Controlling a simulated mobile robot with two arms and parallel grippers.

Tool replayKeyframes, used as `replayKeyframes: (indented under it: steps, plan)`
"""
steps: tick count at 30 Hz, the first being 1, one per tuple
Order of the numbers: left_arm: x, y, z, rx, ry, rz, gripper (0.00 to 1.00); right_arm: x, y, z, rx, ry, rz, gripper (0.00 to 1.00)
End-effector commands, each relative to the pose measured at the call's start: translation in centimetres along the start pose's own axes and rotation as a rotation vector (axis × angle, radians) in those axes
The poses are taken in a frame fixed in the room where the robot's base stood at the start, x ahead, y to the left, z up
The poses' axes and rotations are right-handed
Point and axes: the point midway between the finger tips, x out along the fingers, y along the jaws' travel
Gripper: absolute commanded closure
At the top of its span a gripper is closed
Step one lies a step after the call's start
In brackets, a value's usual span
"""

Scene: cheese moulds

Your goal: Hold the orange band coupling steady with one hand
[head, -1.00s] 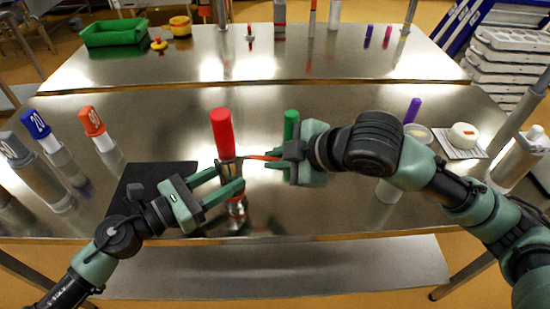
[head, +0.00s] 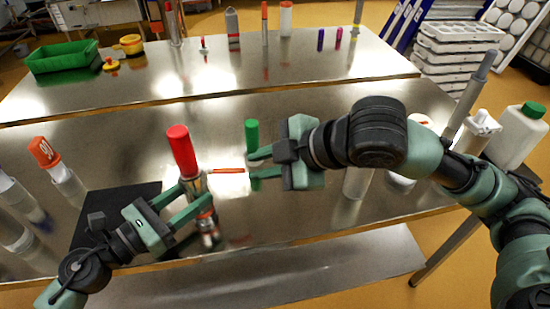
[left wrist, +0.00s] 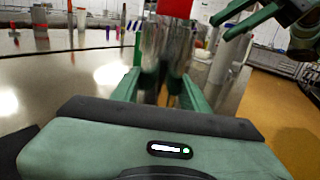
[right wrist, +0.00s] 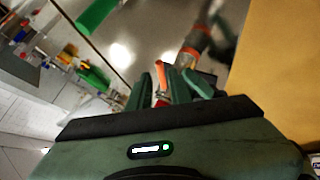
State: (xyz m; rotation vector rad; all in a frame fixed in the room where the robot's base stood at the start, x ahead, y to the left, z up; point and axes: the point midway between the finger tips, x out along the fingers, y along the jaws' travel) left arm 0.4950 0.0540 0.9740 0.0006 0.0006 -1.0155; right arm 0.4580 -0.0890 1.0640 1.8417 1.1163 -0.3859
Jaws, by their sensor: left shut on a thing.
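My left gripper (head: 192,199) is shut around a shiny metal coupling (head: 193,184) with a tall red top (head: 182,150). An orange-red band shows below the fingers in the head view; I cannot tell whether part of it is reflection. The coupling also stands between the fingers in the left wrist view (left wrist: 166,50). A thin orange lever (head: 228,170) points from the coupling toward my right gripper (head: 252,165). The right fingers are apart, and the lever's end (right wrist: 162,76) lies close to the gap between them. I cannot see any contact there.
A green-capped piece (head: 252,133) stands just behind my right gripper. A black mat (head: 95,205) lies by my left arm. An orange-capped piece (head: 45,152) stands at the left. Pale containers stand at the right. A second table (head: 200,75) behind holds a green bin (head: 65,57).

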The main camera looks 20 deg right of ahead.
Motion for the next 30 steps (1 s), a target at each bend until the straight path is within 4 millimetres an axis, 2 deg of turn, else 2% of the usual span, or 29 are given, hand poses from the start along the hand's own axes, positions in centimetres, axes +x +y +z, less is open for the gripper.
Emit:
replayKeyframes:
  steps: [3, 9, 22, 23, 24, 25, 30]
  plan:
    - [0.0, 0.0, 0.0, 0.0, 0.0, 0.001, 1.0, -2.4, 0.1, 0.1, -0.002, -0.002, 0.004, 0.8]
    - [0.0, 0.1, 0.0, 0.0, 0.0, 0.001, 1.0, -4.6, 0.1, 0.0, 0.0, 0.0, 0.002, 0.8]
    - [0.0, 0.1, 0.0, 0.0, 0.0, 0.002, 1.0, -5.0, 0.0, -0.1, 0.0, 0.001, 0.0, 0.8]
    - [0.0, 0.1, 0.0, 0.001, 0.0, 0.002, 0.5, -5.0, 0.0, -0.1, 0.0, 0.001, 0.0, 0.8]
    - [0.0, 0.1, 0.0, 0.001, 0.0, 0.002, 0.39, -5.0, 0.0, -0.1, 0.0, 0.001, 0.0, 0.8]
    - [0.0, 0.1, 0.0, 0.001, 0.0, 0.002, 0.3, -5.0, 0.0, -0.1, 0.0, 0.001, 0.0, 0.8]
    - [0.0, 0.1, 0.0, 0.0, 0.0, 0.001, 0.3, -5.0, 0.0, 0.0, 0.0, 0.001, 0.0, 0.8]
